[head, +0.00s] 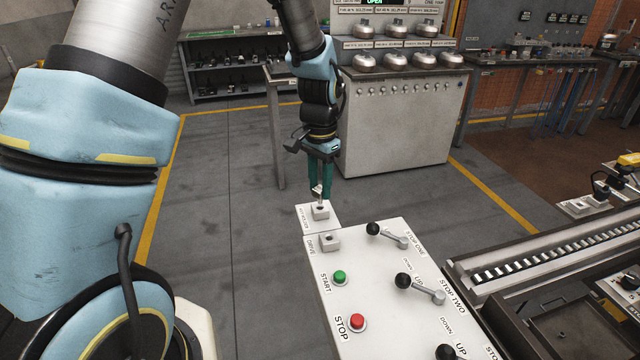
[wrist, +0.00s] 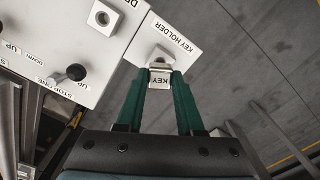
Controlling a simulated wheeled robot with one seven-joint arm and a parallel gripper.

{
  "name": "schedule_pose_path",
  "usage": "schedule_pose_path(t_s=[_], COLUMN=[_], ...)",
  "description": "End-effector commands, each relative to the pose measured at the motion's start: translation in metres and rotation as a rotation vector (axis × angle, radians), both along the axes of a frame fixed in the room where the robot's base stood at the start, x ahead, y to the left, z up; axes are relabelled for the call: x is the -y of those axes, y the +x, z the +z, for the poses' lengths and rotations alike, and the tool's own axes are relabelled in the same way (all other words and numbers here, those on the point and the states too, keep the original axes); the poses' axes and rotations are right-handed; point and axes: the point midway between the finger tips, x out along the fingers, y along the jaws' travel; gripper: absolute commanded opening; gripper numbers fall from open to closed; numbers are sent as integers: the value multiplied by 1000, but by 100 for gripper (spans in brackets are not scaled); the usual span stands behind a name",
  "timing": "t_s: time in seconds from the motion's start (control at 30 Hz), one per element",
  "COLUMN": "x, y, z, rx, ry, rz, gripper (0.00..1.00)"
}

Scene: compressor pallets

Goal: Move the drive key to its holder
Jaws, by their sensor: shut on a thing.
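The drive key (head: 318,190) is a small light piece held between the green fingers of my gripper (head: 319,184). In the wrist view the key (wrist: 160,81) shows its "KEY" label between the fingertips (wrist: 161,74). The key holder (head: 320,213) is a white plate with a raised block, right under the key; it also shows in the wrist view (wrist: 163,36). The key's lower end meets or overlaps the block in both views; I cannot tell whether it is inserted. The drive socket (head: 329,241) on the panel is empty; it also shows in the wrist view (wrist: 102,15).
The white control panel (head: 376,308) carries a green start button (head: 340,277), a red stop button (head: 357,322) and several black-knobbed levers (head: 389,235). A roller conveyor (head: 540,260) runs at the right. Open grey floor lies left of the panel.

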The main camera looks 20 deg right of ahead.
Motion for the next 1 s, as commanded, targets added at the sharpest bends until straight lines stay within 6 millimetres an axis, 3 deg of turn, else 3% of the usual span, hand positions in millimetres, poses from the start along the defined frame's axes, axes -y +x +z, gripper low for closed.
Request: schedule_pose_path(t_s=[1.0], x=[0], y=[0], z=[-15], rx=[0], ry=[1], rz=[0], gripper=[0])
